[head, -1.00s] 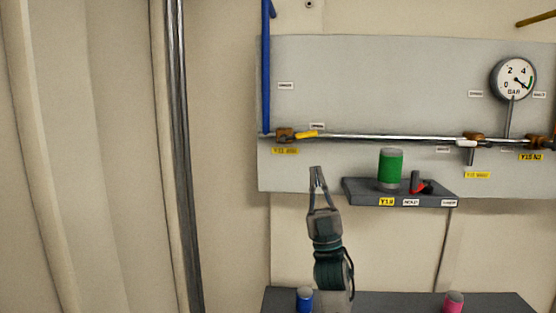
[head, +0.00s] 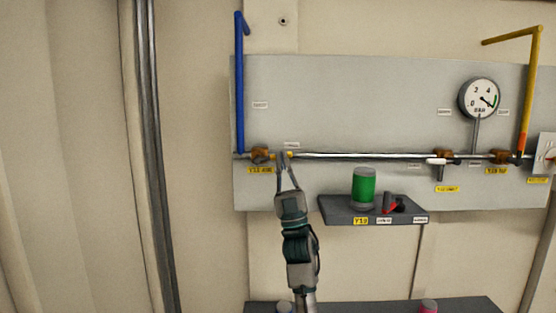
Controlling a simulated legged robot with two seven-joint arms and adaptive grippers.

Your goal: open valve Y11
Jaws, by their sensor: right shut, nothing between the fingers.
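A brass valve (head: 260,154) with a yellow lever handle (head: 290,154) sits at the left end of the metal pipe. The yellow label (head: 260,171) below it seems to start with Y11, but the print is blurred. The lever points right, roughly along the pipe, and is partly hidden by my fingertips. My right gripper (head: 283,156) comes up from below, with its shut fingertips at the lever in the picture. Nothing shows between the fingers. I cannot tell whether they touch the lever. My left gripper is not in view.
A blue pipe (head: 240,85) rises at the left end. A white-handled valve (head: 438,165), a gauge (head: 479,98) and a yellow pipe (head: 529,90) are farther right. A small shelf (head: 345,212) with a green can (head: 363,187) juts out right of my gripper.

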